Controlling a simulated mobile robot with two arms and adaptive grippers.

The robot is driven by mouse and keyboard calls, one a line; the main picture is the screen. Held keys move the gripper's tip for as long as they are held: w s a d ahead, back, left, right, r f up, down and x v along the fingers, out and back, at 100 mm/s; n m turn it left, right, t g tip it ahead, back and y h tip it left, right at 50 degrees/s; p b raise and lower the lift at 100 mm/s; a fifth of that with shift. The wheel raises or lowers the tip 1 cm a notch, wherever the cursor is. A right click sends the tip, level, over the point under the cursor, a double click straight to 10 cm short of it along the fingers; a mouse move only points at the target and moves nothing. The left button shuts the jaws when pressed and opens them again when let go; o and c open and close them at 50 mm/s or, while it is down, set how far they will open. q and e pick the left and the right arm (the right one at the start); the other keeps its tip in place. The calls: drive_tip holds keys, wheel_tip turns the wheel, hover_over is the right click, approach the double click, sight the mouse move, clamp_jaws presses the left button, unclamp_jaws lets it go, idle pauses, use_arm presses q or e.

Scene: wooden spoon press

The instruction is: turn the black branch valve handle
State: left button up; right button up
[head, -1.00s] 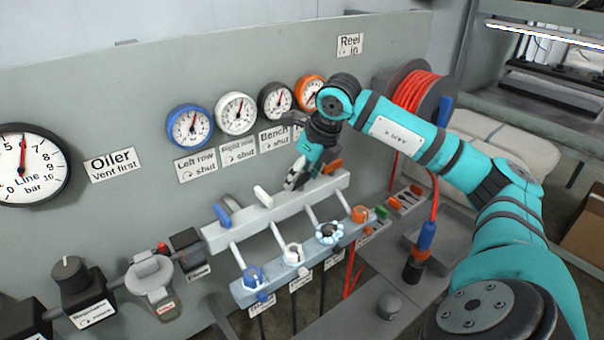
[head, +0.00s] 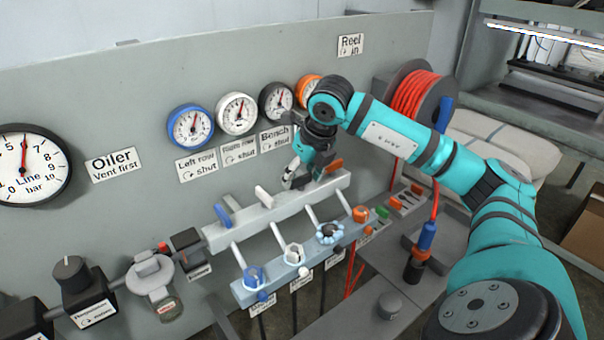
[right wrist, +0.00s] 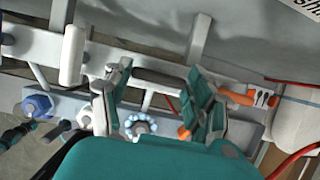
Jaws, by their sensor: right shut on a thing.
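The black branch valve handle (right wrist: 160,77) lies between the two fingers of my right gripper (right wrist: 158,90) in the right wrist view, one finger at each end of it. My right gripper (head: 302,180) is shut on it, at the upper pale manifold bar (head: 245,224) in the head view. There the gripper largely hides the handle. On the same bar a blue handle (head: 223,214) and a white handle (head: 264,196) stand to the left. An orange handle (head: 334,166) is just right of the gripper. My left gripper is not in view.
Gauges hang on the panel above, among them a black-rimmed one (head: 277,100) over the label "Bench shut" (head: 274,138). A lower bar (head: 275,285) carries coloured knobs. A red hose reel (head: 415,93) is behind my right arm. Dark regulator parts (head: 80,285) stand at the left.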

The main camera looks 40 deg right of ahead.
drive_tip(key=o, duration=1.2)
drive_tip(key=shift+r, duration=0.1)
drive_tip(key=v, duration=1.2)
drive_tip(key=shift+s, duration=0.1)
